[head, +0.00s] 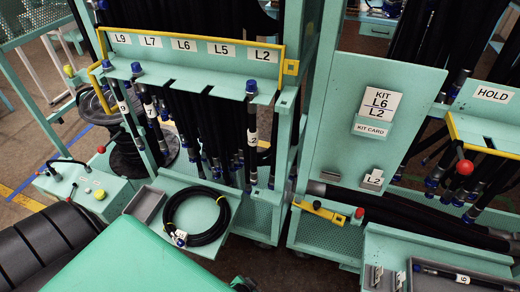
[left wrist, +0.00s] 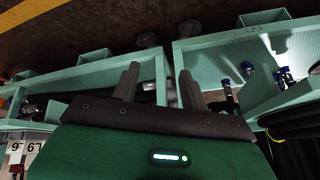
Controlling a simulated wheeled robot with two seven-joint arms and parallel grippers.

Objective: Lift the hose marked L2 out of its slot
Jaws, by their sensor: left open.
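The hose marked 2 (head: 252,137) hangs upright in the slot under the L2 label (head: 262,55) at the right end of the rack (head: 195,62). Its blue-capped top fitting (head: 251,88) sits at the shelf edge, and its white tag shows below. My left gripper (left wrist: 158,82) shows only in the left wrist view, with its two dark fingers apart and nothing seen between them. I cannot identify the L2 hose in that view. My right gripper is in neither view.
Several hoses hang left of it, including one tagged 7 (head: 150,107). A yellow rail (head: 190,37) runs along the rack. A coiled hose (head: 196,215) lies on the tray below. A kit-card panel (head: 370,130) with a small L2 tag (head: 373,180) stands to the right.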

